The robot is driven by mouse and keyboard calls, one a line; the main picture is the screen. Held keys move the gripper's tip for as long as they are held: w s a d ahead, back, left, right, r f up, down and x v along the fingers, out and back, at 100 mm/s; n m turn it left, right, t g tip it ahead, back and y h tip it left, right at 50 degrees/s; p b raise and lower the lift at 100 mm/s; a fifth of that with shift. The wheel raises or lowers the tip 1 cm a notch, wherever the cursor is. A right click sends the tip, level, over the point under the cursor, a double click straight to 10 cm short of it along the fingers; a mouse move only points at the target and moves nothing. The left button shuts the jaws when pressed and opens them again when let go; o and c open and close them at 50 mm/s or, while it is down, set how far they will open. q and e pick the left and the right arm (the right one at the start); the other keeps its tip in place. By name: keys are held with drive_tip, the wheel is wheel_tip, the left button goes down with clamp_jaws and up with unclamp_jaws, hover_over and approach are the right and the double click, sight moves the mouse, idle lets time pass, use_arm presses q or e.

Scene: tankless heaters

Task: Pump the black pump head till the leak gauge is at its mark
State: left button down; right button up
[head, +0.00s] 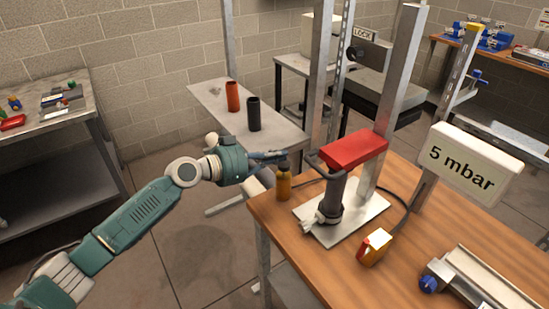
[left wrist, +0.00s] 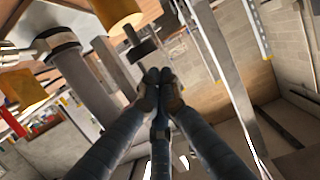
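The black pump head (head: 282,164) tops a small amber pump body (head: 284,184) at the left edge of the wooden table. In the left wrist view the black pump head (left wrist: 141,51) is a disc on a thin stem below the yellow body (left wrist: 116,12). My left gripper (head: 283,154) is just above the pump head. Its fingertips (left wrist: 158,77) are together with nothing seen between them, close to the disc; I cannot tell whether they touch it. A white display (head: 470,162) reads "5 mbar"; I see no mark on it. My right gripper is not in view.
Right of the pump, a dark cylinder (head: 331,196) under a red block (head: 354,149) stands on a metal plate (head: 312,226). A yellow box (head: 375,249) with a red part sits in front. A metal post (head: 400,90) rises behind. The wooden table (head: 325,272) is partly clear at front.

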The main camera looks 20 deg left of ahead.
use_arm(q)
drive_tip(key=r+b+v, duration=0.1)
drive_tip(key=b+v, duration=0.3)
drive_tip(key=v, duration=0.6)
drive_tip(key=shift+b, duration=0.4)
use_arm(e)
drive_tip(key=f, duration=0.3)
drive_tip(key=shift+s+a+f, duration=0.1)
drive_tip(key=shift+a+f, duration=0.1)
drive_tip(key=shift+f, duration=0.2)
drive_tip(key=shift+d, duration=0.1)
use_arm(q)
drive_tip(key=shift+s+a, duration=0.1)
drive_tip(key=shift+s, duration=0.05)
